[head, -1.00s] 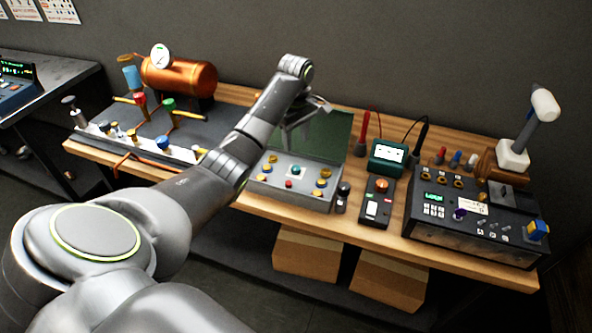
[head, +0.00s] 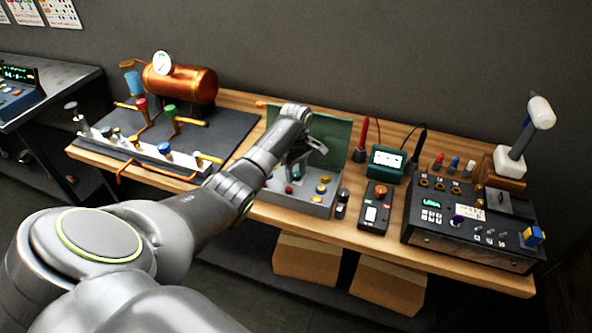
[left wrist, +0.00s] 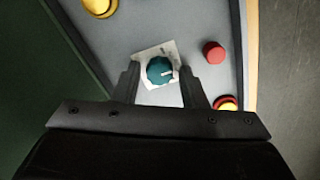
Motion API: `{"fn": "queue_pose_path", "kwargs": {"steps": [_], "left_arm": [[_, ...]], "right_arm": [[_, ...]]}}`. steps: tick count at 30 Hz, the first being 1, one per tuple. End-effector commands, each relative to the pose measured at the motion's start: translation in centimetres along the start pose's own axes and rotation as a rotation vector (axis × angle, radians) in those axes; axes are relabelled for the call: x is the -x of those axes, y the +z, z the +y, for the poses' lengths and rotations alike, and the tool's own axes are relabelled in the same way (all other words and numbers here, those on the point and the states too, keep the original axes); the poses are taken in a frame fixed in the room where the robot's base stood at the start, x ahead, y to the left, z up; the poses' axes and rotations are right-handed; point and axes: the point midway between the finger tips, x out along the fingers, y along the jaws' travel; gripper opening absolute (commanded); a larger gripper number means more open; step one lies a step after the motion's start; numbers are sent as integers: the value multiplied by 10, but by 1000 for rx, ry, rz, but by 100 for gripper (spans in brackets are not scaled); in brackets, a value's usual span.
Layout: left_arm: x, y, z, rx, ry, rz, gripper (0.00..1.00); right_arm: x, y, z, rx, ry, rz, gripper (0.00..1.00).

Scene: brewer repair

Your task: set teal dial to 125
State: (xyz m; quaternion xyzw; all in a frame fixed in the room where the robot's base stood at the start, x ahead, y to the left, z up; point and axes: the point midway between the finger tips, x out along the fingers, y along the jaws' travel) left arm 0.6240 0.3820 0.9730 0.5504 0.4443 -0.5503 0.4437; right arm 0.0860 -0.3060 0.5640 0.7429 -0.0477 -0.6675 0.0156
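The teal dial (left wrist: 158,71) sits on a white scale plate (left wrist: 149,53) on the grey control box (left wrist: 120,38); its white pointer mark points to the right in the left wrist view. The scale numbers are too small to read. My left gripper (left wrist: 160,80) is open, with one finger on each side of the dial; I cannot tell whether they touch it. In the head view the left gripper (head: 295,165) hangs over the open box (head: 300,202) and mostly hides the dial. My right gripper is not in view.
A red button (left wrist: 213,52) and yellow knobs (left wrist: 98,5) are close to the dial. The green lid (head: 330,138) stands open behind the box. A teal meter (head: 386,162) and a black console (head: 470,240) stand to the right, a copper boiler (head: 185,84) to the left.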

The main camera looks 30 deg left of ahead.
Motion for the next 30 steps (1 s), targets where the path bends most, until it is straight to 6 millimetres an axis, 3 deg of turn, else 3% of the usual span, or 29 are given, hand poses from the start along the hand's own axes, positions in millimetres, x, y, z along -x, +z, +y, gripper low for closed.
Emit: {"fn": "queue_pose_path", "kwargs": {"steps": [1,8,17,30], "left_arm": [[0,0,0,0,0,0,32],[0,0,0,0,0,0,3],[2,0,0,-48,-1,-1,3],[3,0,1,-331,1,-1,3]], "right_arm": [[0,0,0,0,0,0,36],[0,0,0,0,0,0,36],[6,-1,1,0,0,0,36],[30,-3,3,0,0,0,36]]}}
